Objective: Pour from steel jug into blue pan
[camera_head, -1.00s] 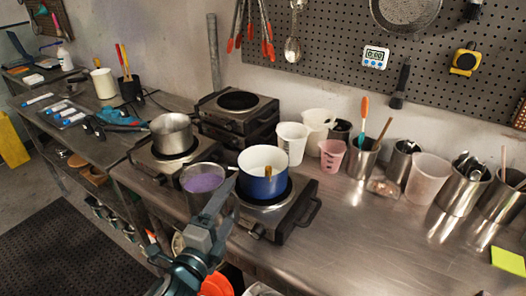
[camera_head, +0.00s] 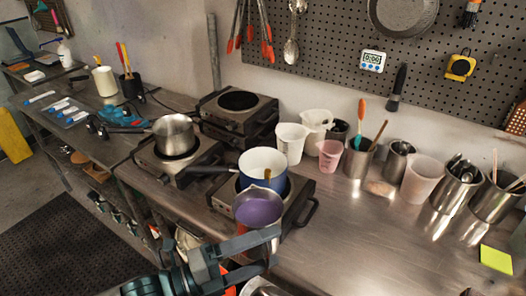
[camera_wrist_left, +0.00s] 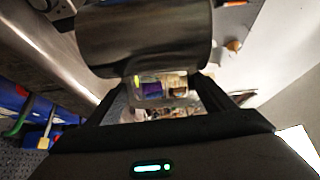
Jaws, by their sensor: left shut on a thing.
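The steel jug (camera_head: 243,209) holds purple liquid. It is in front of the blue pan (camera_head: 267,188) and overlaps its near side. The jug looks tilted, its mouth turned partly toward the head camera. No stream of liquid shows. The pan sits on a hot plate, its dark handle pointing left and a wooden-coloured stick inside. My left gripper (camera_head: 268,252) is shut on the jug from the near side. In the left wrist view the jug's steel body (camera_wrist_left: 145,42) fills the top, beyond the fingers. My right gripper is not in view.
A steel saucepan (camera_head: 174,134) stands on the hot plate to the left. A white plastic beaker (camera_head: 290,144) and pink cup (camera_head: 330,155) stand behind the pan. Several steel tool pots line the back right.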

